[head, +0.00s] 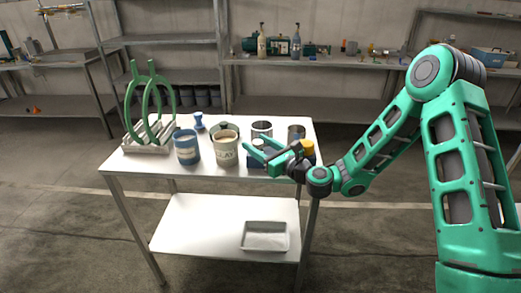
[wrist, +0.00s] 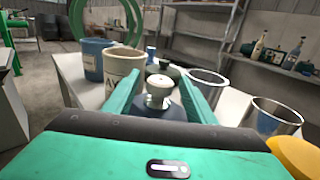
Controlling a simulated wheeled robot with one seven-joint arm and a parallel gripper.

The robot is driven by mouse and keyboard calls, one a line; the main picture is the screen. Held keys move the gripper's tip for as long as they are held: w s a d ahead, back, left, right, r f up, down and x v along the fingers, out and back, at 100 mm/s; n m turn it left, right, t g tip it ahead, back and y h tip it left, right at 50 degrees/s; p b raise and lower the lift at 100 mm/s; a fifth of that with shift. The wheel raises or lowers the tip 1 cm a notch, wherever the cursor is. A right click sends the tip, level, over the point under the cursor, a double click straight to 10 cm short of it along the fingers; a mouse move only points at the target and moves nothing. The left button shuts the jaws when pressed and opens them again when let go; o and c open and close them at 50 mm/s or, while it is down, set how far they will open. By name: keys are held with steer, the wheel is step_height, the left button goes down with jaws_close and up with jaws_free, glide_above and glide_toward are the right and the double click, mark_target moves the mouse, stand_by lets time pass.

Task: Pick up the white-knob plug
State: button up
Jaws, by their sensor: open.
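The white-knob plug (wrist: 160,88) shows in the wrist view, its pale round knob above a dark blue-grey body. It stands between the two green fingers of my gripper (wrist: 158,82), which is open with a gap on each side of the knob. In the head view my gripper (head: 256,147) is low over the right part of the white table (head: 150,168). The knob cannot be made out there; a dark blue shape (head: 256,163) shows beneath the fingers.
A cream pot (head: 226,152) and a blue pot (head: 187,149) stand left of my gripper. Metal cups (head: 262,128) (head: 296,132) stand behind it, a yellow-topped thing (head: 308,148) close right. A blue knobbed piece (head: 198,121) and a rack with green rings (head: 147,146) are further left.

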steer(key=shift+w, duration=0.1)
steer(key=c, duration=1.2)
steer(key=shift+o, duration=0.2)
steer(key=shift+r, duration=0.1)
